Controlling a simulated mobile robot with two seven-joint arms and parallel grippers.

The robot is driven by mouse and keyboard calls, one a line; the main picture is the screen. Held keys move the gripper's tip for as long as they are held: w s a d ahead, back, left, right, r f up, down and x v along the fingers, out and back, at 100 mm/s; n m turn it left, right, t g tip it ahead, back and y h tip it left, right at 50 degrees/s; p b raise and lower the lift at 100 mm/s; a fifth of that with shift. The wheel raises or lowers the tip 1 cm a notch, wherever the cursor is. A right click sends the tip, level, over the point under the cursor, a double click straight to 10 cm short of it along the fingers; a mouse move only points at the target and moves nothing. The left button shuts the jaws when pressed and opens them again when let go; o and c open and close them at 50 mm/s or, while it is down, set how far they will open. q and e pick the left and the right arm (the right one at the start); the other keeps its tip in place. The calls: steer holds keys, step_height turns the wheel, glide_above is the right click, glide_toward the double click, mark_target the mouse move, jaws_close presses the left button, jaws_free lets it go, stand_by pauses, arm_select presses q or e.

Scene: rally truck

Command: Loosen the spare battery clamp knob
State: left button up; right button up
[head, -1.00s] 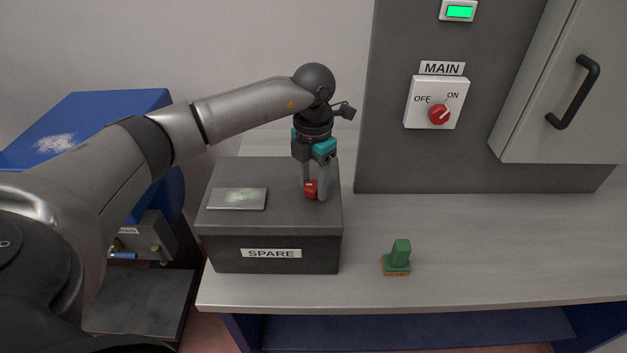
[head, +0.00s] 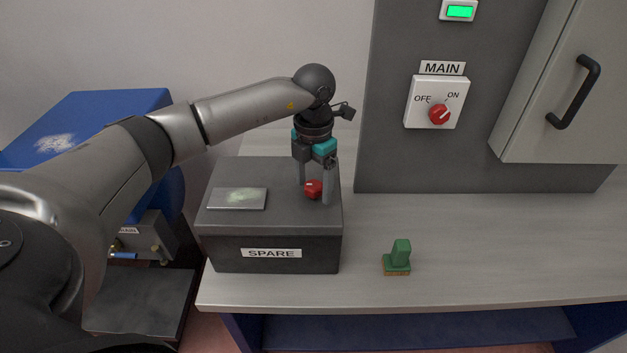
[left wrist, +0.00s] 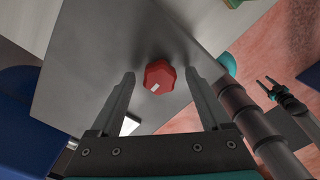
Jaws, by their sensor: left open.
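The spare battery is a dark grey box (head: 225,250) labelled SPARE on the bench. Its red clamp knob (head: 313,189) sits on the top face toward the right. In the left wrist view the red lobed knob (left wrist: 160,76) has a white mark on its lower edge. My left gripper (head: 314,193) points down over the box, open, with one finger on each side of the knob. The left wrist view shows gaps between the fingers (left wrist: 160,85) and the knob. My right gripper (left wrist: 266,82) shows small at the right of the left wrist view, its fingers apart and empty.
A green block-shaped object with a brown base (head: 398,258) stands on the bench (head: 480,260) right of the box. A pale plate (head: 237,199) lies on the box top. A MAIN switch (head: 437,103) and a cabinet handle (head: 573,92) are behind. Bench front right is clear.

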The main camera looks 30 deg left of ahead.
mark_target(314, 185)
arm_select(q)
step_height(314, 185, up, 15)
steer(key=shift+b, duration=0.45)
stand_by(0.5)
